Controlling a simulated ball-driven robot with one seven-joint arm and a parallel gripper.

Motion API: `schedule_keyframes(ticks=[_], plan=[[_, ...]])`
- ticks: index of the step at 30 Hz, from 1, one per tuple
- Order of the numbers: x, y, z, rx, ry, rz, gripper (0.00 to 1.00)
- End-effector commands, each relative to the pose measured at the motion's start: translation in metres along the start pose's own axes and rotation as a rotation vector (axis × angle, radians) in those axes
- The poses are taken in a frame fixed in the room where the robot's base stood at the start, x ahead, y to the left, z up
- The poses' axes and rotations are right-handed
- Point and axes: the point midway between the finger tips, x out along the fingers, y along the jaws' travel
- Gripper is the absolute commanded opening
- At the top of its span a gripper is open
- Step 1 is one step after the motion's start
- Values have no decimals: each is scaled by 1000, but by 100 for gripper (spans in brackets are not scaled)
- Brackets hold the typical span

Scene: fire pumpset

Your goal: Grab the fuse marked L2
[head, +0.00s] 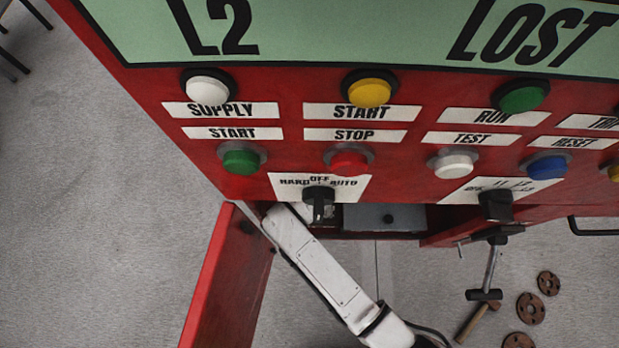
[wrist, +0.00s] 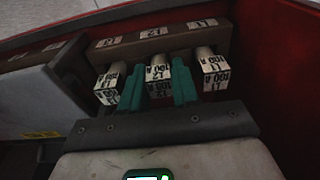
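The fuse marked L2 (wrist: 158,76) is the middle one of three pale fuses in a row in the wrist view. Its block-shaped end bears a black L2 label and 100 A, and it sits in line with its neighbours. My gripper (wrist: 158,72) has one green finger on each side of this fuse. I see no clear gap beside the fuse, but contact is not certain. The head view does not show the fuse or the gripper; my arm reaches down below the red panel there.
The L1 fuse (wrist: 212,70) is close on the right, and another fuse (wrist: 110,84) is close on the left. A labelled rail (wrist: 150,37) runs behind them. Red cabinet walls (wrist: 284,60) hem in the space. The red control panel (head: 240,180) overhangs my arm.

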Motion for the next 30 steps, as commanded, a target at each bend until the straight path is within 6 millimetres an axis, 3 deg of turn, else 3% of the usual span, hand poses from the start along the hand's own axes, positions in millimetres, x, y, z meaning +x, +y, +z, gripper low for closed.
schedule_keyframes(ticks=[6, 17, 24, 30], plan=[[0, 0, 0, 0, 0, 0, 0], [-6, 0, -1, 0, 2, -1, 0], [-35, 0, -5, 1, 3, -2, 0], [-71, 0, 21, -1, 2, -1, 0]])
